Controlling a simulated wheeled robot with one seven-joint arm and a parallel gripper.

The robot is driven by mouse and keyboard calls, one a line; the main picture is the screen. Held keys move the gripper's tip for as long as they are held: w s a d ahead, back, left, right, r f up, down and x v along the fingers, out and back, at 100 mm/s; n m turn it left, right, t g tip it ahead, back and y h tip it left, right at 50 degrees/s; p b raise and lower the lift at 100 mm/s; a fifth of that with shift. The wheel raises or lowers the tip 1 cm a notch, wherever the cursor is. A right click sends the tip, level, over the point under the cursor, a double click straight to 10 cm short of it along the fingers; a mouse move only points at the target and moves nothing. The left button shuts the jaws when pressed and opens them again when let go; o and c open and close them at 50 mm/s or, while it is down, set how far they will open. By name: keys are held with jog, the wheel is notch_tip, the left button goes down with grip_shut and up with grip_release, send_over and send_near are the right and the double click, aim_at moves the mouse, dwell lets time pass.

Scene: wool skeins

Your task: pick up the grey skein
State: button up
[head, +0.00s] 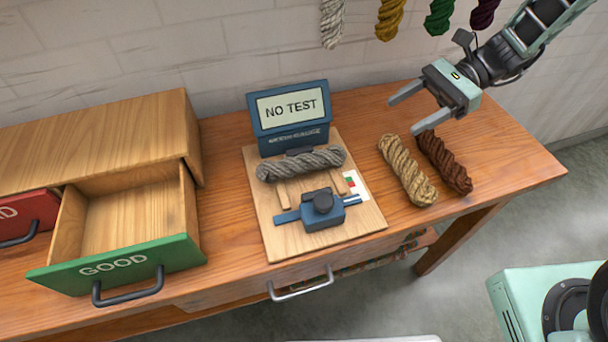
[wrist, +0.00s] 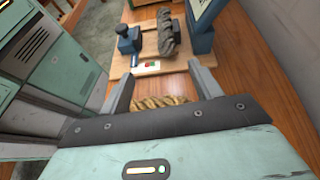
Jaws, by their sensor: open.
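The grey skein (head: 300,163) is a twisted hank lying across the light wooden board, just in front of the dark blue display box (head: 290,115) that reads "NO TEST". It also shows in the wrist view (wrist: 167,36), beyond my fingertips. My gripper (head: 412,112) is open and empty, raised above the right part of the table, to the right of the grey skein and apart from it. In the wrist view my gripper's two fingers (wrist: 160,80) stand wide apart, with part of the tan skein (wrist: 160,102) showing below between them.
The tan skein (head: 407,170) and a brown skein (head: 444,162) lie right of the board (head: 360,218). A blue clamp device (head: 322,210) sits on the board's front. An open, empty drawer marked GOOD (head: 120,262) juts out at left. Several skeins hang on the wall.

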aim_at(344, 148)
jog(key=shift+w+d+f+m, duration=0.35)
jog(key=shift+w+f+m, duration=0.05)
jog(key=shift+f, duration=0.15)
jog(key=shift+a+f+y, duration=0.15)
jog(key=shift+a+y, duration=0.05)
jog(key=shift+y, duration=0.1)
jog(key=p+x, duration=0.1)
jog(key=x, duration=1)
jog(key=shift+w+a, duration=0.1)
jog(key=shift+a, duration=0.05)
jog(key=shift+f+p+x, duration=0.2)
jog(key=shift+p+x, duration=0.25)
jog(key=shift+x, duration=2.25)
jog(key=c, duration=1.1)
jog(key=shift+r, duration=0.1)
jog(key=shift+c, duration=0.2)
notch_tip(344, 148, up, 10)
jog(key=shift+f, duration=0.1)
jog(key=shift+t, duration=0.3)
